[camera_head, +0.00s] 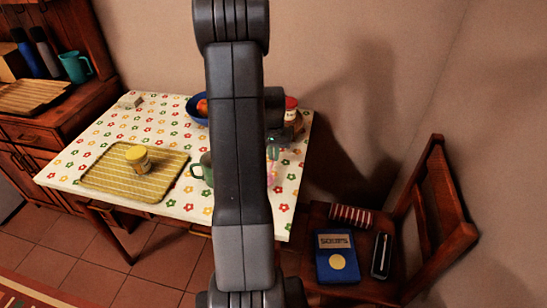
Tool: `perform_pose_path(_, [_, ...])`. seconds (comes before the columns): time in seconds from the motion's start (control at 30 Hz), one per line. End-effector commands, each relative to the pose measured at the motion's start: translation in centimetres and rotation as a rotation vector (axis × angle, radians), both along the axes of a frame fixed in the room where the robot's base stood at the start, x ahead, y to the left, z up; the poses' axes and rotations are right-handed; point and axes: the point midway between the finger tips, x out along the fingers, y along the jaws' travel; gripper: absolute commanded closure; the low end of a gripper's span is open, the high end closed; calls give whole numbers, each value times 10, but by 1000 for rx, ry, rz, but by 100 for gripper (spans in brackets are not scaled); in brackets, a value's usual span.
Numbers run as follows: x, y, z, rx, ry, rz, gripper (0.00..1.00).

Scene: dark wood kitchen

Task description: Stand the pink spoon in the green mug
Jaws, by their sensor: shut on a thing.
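The green mug (203,172) stands near the front edge of the table, with its handle to the left. My arm hides its right side. My gripper (273,141) is beyond the arm, to the right of the mug and partly hidden by the arm. It is shut on the pink spoon (273,153), a small pink shape below the jaws. The spoon is apart from the visible part of the mug. I cannot tell its exact tilt or whether its lower end touches the table.
A jar with a yellow lid (138,158) stands on a yellow striped mat (110,178). A blue bowl (194,109) with red fruit and a red-lidded jar (291,107) stand at the back. A chair (440,215) holding a blue book (337,262) is at the right.

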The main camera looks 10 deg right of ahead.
Motion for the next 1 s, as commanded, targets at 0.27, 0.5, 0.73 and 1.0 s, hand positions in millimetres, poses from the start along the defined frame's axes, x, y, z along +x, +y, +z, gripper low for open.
perform_pose_path(0.27, [0, 0, -15, 0, 0, 0, 100])
perform_pose_path(0.5, [0, 0, -18, 0, 0, 0, 85])
perform_pose_path(0.73, [0, 0, -18, 0, 0, 0, 72])
perform_pose_path(1.0, [0, 0, -8, 0, -3, 0, 72])
